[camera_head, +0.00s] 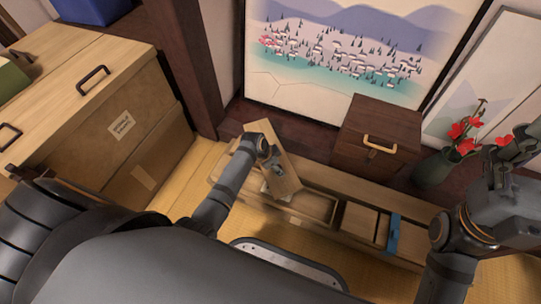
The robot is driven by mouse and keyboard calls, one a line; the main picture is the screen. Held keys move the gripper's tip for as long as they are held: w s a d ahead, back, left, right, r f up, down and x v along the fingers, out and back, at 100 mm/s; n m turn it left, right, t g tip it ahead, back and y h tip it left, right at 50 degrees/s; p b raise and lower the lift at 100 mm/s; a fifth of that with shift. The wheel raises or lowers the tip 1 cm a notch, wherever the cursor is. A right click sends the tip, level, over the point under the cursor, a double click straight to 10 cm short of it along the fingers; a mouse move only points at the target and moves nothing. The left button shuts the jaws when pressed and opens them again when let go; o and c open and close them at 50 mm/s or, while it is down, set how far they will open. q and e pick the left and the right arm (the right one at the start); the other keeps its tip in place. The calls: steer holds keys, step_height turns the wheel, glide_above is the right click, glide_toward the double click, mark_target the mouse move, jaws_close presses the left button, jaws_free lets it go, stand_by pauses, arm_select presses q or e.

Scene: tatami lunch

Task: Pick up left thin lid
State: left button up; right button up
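A long, low wooden box (335,239) stands on the tatami in front of me, with an open compartment (308,204) at its left. The left thin lid (287,158), a pale wooden panel, is raised and tilted above that compartment. My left gripper (277,178) is at the lid's lower part and appears shut on it; the arm partly hides the contact. Another wooden lid (359,220) lies on the box's right part, beside a blue strip (393,234). My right gripper (514,150) is far right, away from the box; its finger opening is unclear.
A dark wooden chest (378,128) with a brass handle stands behind the box. A vase (434,170) with red flowers is near my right gripper. A wooden cabinet (150,120) stands at the left. A painted screen (340,50) closes off the back.

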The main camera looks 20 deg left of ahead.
arm_select(q)
jaws_close()
